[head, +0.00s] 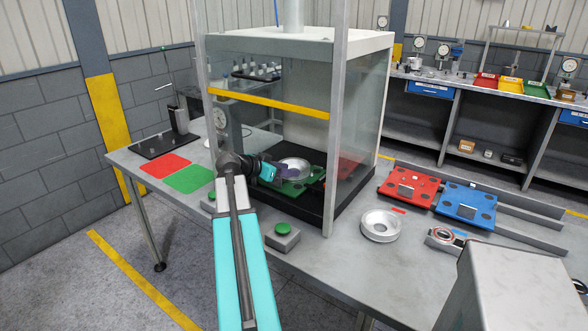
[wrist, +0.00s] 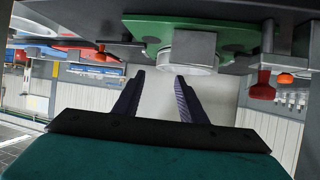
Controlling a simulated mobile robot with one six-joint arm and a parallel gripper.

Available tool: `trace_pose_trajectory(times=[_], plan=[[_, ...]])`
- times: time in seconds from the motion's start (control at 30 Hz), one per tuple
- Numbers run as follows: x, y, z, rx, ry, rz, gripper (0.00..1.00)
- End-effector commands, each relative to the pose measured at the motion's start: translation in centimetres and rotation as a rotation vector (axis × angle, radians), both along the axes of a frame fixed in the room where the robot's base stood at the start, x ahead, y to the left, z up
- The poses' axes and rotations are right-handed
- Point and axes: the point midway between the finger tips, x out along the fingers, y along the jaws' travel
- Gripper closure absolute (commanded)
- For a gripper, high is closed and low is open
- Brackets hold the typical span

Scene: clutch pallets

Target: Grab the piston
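A silver round part (head: 293,168), probably the piston, sits on a green pallet (head: 291,188) inside the glass-sided booth. In the wrist view, a grey metal part (wrist: 196,46) with a rounded pale face is just beyond my fingertips, against the green plate (wrist: 238,36). My gripper (wrist: 159,76) is open, with two dark purple fingers apart and nothing between them. In the head view, my gripper (head: 284,172) reaches into the booth at the near left side of the silver part. Whether the fingertips touch it I cannot tell.
The booth has a clear front panel with a yellow bar (head: 268,103) above my arm. Green button boxes (head: 282,236) stand at the table's front. A silver ring (head: 380,225), a red pallet (head: 408,187) and a blue pallet (head: 466,203) lie to the right.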

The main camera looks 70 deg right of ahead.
Motion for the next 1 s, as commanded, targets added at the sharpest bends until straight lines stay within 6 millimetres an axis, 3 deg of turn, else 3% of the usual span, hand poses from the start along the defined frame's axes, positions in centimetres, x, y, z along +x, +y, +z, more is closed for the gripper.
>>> trace_pose_trajectory(times=[0.2, 0.73, 1.0], plan=[[-0.8, -1.8, -0.9, 0.000, 0.000, -0.001, 0.62], [-1.1, -2.4, -1.2, 0.000, 0.001, 0.000, 0.62], [-2.2, -4.8, -2.3, 0.002, 0.002, 0.000, 0.62]])
